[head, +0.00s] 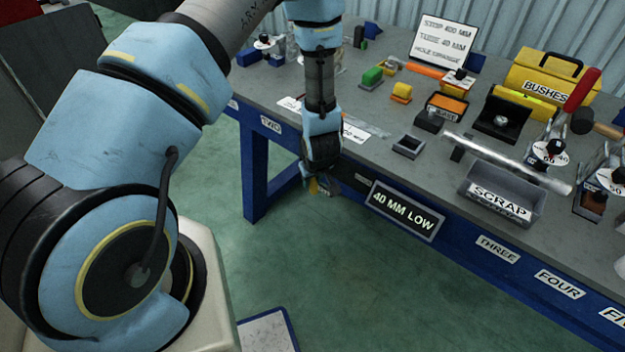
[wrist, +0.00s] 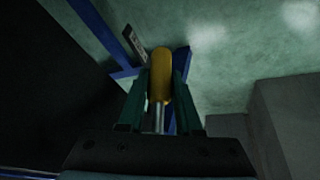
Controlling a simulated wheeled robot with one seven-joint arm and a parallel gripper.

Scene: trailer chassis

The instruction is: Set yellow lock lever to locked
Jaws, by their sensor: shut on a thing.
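The yellow lock lever (wrist: 161,75) is a rounded yellow handle on a metal shaft in the wrist view. My gripper (wrist: 158,95) has its two green fingers on either side of the lever, shut on it. In the head view my gripper (head: 318,187) is at the front edge of the workbench, low beside the blue frame, with a small bit of yellow at its tip. The lever's mount and any lock marking are hidden or too dark to tell.
The workbench (head: 400,168) holds a scrap bin (head: 499,203), a toolbox marked bushes (head: 550,85) and several small blocks. A sign reading 40 MM LOW (head: 403,210) hangs on the front edge, right of my gripper.

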